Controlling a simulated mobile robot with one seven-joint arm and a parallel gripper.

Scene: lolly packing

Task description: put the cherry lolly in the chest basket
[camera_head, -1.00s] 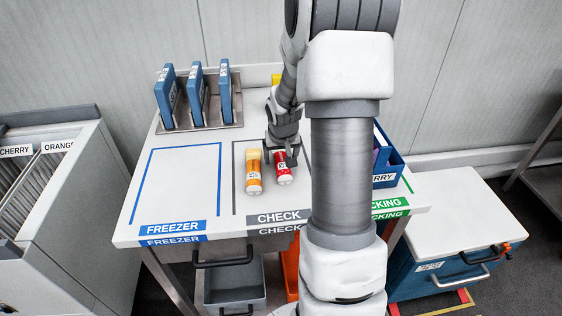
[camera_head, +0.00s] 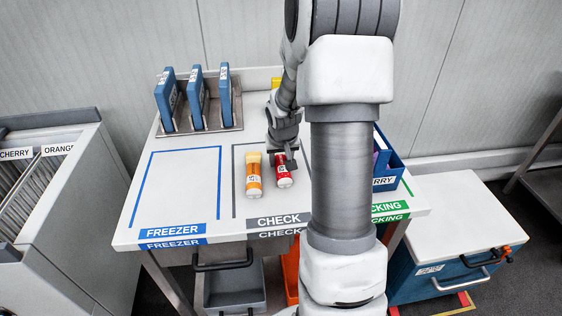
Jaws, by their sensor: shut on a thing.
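The red cherry lolly (camera_head: 283,171) is a red tube with a white label on the table's CHECK area. My gripper (camera_head: 284,157) is at its far end, shut on it, though the fingers are small and partly hidden. I cannot tell whether the lolly is lifted off the table. An orange lolly (camera_head: 254,175) lies just left of it, apart. The blue chest (camera_head: 428,275) stands on the floor at the right with its white lid (camera_head: 455,212) shut. The basket is not visible.
Blue plates stand in a metal rack (camera_head: 232,124) at the back left. A blue box (camera_head: 386,180) labelled CHERRY sits at the table's right, partly hidden by my arm. The FREEZER area (camera_head: 178,188) is clear. A freezer cabinet (camera_head: 80,205) stands left.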

